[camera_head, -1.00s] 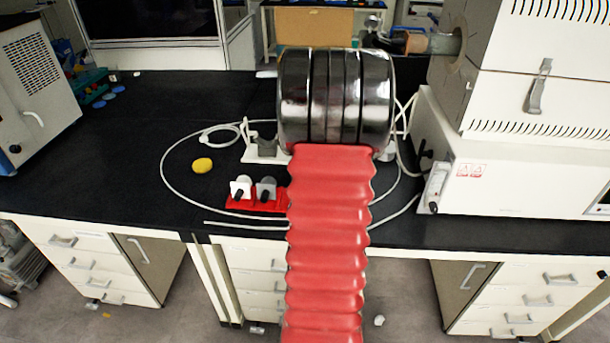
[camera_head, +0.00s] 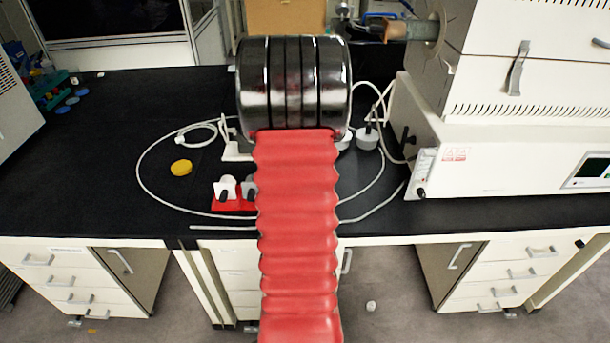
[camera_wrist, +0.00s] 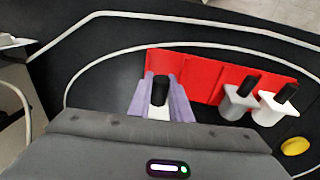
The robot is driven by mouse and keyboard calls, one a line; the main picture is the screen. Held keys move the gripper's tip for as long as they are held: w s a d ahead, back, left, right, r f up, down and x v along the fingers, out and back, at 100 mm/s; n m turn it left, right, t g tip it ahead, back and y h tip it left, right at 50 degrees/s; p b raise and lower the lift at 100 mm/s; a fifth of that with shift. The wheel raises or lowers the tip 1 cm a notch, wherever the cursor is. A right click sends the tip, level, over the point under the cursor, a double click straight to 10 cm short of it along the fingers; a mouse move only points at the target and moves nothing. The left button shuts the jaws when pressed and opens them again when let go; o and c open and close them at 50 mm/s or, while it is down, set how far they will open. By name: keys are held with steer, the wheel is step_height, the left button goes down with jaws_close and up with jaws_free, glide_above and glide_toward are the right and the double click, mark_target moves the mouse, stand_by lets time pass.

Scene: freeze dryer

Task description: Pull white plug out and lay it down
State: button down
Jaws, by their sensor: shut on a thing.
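In the wrist view my gripper (camera_wrist: 163,95) has two purple fingers shut on a plug with a black top (camera_wrist: 160,92) and a whitish body. This plug is at the left end of the red holder (camera_wrist: 200,80). I cannot tell whether it is still seated or lifted. Further right on the holder stand a grey plug (camera_wrist: 238,100) and a white plug (camera_wrist: 274,108), both with black tops. In the head view the white plug (camera_head: 226,187) and part of the grey plug (camera_head: 249,187) show left of my arm, which hides my gripper and the held plug.
A pale hose (camera_head: 140,185) loops around the holder on the black bench. A white instrument (camera_head: 500,155) stands at the right. The bench at the left is mostly clear.

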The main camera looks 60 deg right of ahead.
steer(key=shift+f, duration=2.8)
steer(key=shift+f, duration=0.1)
steer(key=shift+f, duration=0.45)
steer(key=shift+s+f, duration=0.1)
steer(key=shift+f, duration=0.05)
steer(key=shift+g+h, duration=0.3)
steer(key=shift+g, duration=0.2)
steer(key=c, duration=1.6)
jaws_free()
steer(key=shift+o, duration=0.2)
steer(key=shift+a, duration=0.1)
